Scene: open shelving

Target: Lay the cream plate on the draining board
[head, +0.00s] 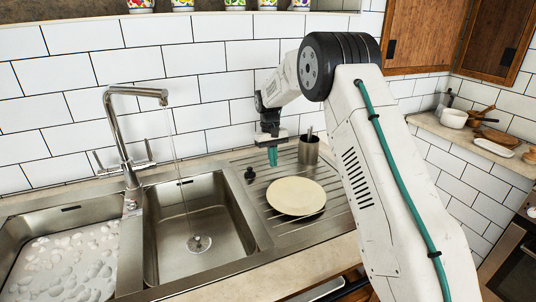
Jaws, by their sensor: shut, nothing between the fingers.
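The cream plate (297,196) lies on the ribbed metal draining board (262,166), to the right of the sink. It looks flat, face up, with nothing on it. My gripper (272,160) points down above the back left part of the draining board, behind the plate and apart from it in the picture. Its greenish fingers are together with nothing between them.
A metal cup (309,150) holding utensils stands at the back of the board. A black stopper (250,174) sits at its left. A tap (125,135) runs into the empty basin (198,243); the left basin (68,262) holds suds. Bowls (454,118) stand far right.

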